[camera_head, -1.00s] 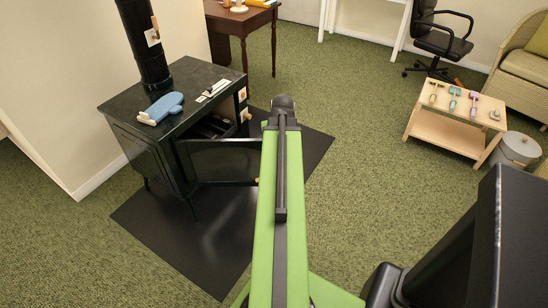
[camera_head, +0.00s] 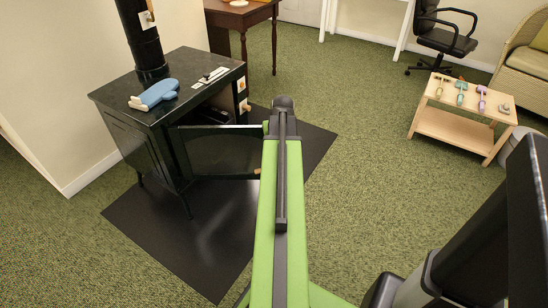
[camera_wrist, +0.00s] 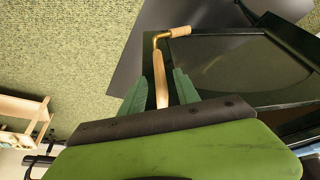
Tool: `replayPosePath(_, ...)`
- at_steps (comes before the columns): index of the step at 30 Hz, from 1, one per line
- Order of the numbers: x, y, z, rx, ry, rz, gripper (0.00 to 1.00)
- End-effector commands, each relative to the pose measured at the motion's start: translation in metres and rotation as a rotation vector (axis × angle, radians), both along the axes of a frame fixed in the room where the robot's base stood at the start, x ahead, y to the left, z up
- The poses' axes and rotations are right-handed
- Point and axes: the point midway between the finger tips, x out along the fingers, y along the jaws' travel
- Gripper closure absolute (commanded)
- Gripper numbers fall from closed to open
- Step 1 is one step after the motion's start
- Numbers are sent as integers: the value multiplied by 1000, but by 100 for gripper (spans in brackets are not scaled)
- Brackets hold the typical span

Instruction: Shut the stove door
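The black stove (camera_head: 130,135) stands at the left in the head view. Its door (camera_head: 215,150) stands open, swung out to the right, with the dark firebox opening behind it. In the wrist view the door's framed window (camera_wrist: 240,60) fills the upper right. A door handle (camera_wrist: 159,70) of pale wood with a brass elbow shows at the door's edge. My gripper (camera_wrist: 160,90) has its two green fingers apart, one on each side of the wooden handle, with gaps visible beside it. The head view hides my gripper behind my green arm.
A blue mitt (camera_head: 158,93) lies on the stove top. A dark floor mat (camera_head: 180,240) lies under the stove. A low wooden table (camera_head: 455,125) with small tools stands at the right, near an office chair (camera_head: 445,35). Green carpet between is clear.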

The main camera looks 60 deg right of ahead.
Motion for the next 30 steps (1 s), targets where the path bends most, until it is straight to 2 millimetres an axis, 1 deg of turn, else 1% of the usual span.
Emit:
replayPosePath(1,4,-5,-21,0,0,0,62)
replayPosePath(4,8,-9,-34,0,0,-1,62)
replayPosePath(7,10,-11,-39,0,0,-1,62)
replayPosePath(14,10,-11,-36,0,0,-1,62)
replayPosePath(15,10,-11,-36,0,0,-1,63)
replayPosePath(21,10,-11,-36,1,-1,-2,90)
replayPosePath(24,10,-12,-36,1,-1,-2,100)
replayPosePath(30,10,-12,-37,1,-1,-2,100)
